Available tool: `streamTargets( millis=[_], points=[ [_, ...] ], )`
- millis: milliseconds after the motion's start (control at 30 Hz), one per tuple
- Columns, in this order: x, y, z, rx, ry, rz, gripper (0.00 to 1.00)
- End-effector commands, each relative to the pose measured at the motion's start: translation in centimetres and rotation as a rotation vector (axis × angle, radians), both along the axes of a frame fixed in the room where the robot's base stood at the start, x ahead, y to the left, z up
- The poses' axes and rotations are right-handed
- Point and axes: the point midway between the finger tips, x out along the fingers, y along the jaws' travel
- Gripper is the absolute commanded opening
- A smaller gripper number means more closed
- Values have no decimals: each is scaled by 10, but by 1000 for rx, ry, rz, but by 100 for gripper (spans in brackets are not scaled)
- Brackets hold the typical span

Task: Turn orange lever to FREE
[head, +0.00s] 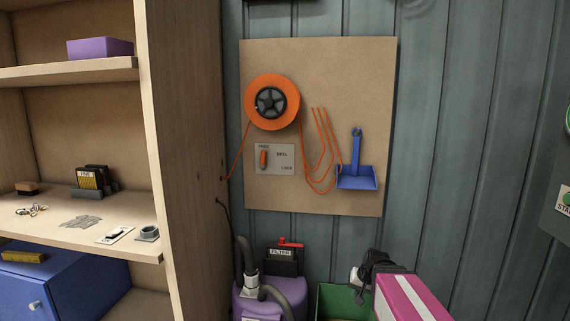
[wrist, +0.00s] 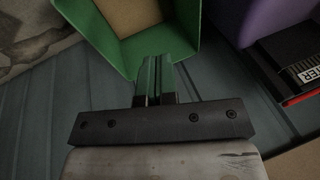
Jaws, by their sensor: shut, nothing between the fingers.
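The orange lever (head: 263,159) sits on a small grey plate (head: 284,165) on the brown wall board. It stands about upright, with its upper end close under the word FREE. REEL and LOCK are printed to its right. An orange reel (head: 255,103) with a dark hub is mounted above the plate.
The green box (head: 326,299) and a purple machine (head: 243,303) with hoses and a FILTER box (head: 282,265) stand below the board. A blue dustpan (head: 357,178) and orange line (head: 322,150) hang right of the lever. A wooden shelf unit (head: 190,150) is at left.

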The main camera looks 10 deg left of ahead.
Motion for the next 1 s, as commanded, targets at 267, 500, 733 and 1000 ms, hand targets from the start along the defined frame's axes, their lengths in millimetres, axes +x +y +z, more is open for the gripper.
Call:
streamTargets(
  millis=[267, 500, 733, 1000],
  points=[
    [98, 115, 129, 472, -263, -144, 0],
    [148, 192, 266, 904, -383, -290, 0],
    [168, 234, 377, 1255, -392, -425, 0],
    [174, 248, 421, 1400, -368, -488, 0]
  ],
)
